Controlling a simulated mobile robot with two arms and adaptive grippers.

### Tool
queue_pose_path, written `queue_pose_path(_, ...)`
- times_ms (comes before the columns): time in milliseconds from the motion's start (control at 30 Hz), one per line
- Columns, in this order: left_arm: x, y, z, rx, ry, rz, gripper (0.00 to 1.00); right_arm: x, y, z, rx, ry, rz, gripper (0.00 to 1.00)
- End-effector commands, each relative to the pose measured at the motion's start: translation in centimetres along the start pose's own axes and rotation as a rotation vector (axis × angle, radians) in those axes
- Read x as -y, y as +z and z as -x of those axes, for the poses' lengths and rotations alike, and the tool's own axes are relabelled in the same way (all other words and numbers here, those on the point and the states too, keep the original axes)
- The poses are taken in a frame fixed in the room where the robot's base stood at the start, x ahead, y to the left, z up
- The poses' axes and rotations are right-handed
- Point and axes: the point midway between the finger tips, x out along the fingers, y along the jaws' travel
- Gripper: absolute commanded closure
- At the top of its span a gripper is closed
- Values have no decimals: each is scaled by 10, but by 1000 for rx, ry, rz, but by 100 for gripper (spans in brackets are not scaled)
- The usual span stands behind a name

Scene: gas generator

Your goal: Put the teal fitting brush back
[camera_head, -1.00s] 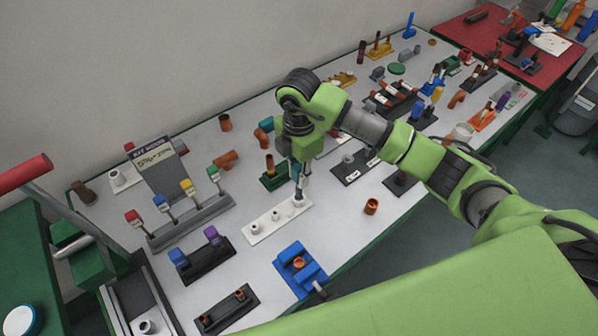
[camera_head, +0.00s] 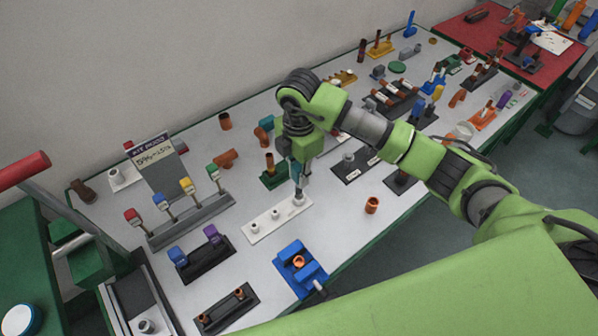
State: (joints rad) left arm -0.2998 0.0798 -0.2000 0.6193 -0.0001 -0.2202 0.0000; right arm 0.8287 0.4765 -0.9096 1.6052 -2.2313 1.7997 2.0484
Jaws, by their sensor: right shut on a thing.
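My right gripper (camera_head: 298,178) points down over the right end of a white strip rack (camera_head: 262,228) with several round sockets. It is shut on the teal fitting brush (camera_head: 307,166), of which only a little teal shows beside the fingers. The brush's lower end is at or just above the rack's right-end socket; I cannot tell whether it is inside. My arm and fingers hide most of the brush. My left gripper is not in view.
A green stand (camera_head: 272,180) with a copper piece is close left of the gripper. A blue vise (camera_head: 300,268) and a loose copper fitting (camera_head: 372,205) are in front. A grey holder (camera_head: 192,222) with several coloured brushes is at left.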

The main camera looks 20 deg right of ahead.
Motion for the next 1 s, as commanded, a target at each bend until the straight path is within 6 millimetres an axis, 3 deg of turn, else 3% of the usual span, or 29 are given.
queue_pose_path(1000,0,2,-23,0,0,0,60,0,0,-32,0,-1,0,100)
